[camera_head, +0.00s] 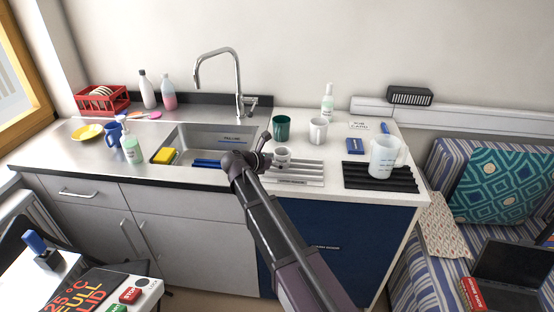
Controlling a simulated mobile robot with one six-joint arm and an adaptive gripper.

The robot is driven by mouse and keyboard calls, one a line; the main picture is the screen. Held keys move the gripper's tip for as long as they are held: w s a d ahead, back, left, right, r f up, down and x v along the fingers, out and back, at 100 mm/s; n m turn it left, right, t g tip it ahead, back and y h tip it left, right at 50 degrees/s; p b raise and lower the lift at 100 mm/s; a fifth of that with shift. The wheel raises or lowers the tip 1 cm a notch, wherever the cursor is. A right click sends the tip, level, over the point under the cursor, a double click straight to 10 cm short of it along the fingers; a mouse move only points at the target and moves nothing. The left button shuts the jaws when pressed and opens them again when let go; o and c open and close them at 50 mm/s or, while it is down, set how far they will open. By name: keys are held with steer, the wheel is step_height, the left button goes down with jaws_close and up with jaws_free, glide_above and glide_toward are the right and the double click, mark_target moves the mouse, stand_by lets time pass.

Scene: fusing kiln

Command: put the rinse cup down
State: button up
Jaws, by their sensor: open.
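A small light grey-white cup (282,153), which may be the rinse cup, is upright at the back left of a pale ribbed rack (305,177) just right of the sink. My gripper (265,155) is at the cup's left side, with its jaws open. The fingers are small and dark here, and I cannot tell whether they touch the cup. My forearm covers the left edge of the rack. No label on the cup can be read.
A green cup (281,127) and a white mug (318,130) stand close behind. A measuring jug (384,157) is on a black ribbed mat (408,183). The sink (206,140) with a yellow sponge (164,156) lies left. The rack's right part is bare.

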mark_target(313, 194)
steer(key=p+v, duration=0.3)
steer(key=v, duration=0.7)
steer(key=shift+s+a+p, duration=0.15)
steer(key=shift+s+p, duration=0.05)
steer(key=shift+p, duration=0.15)
stand_by(0.3)
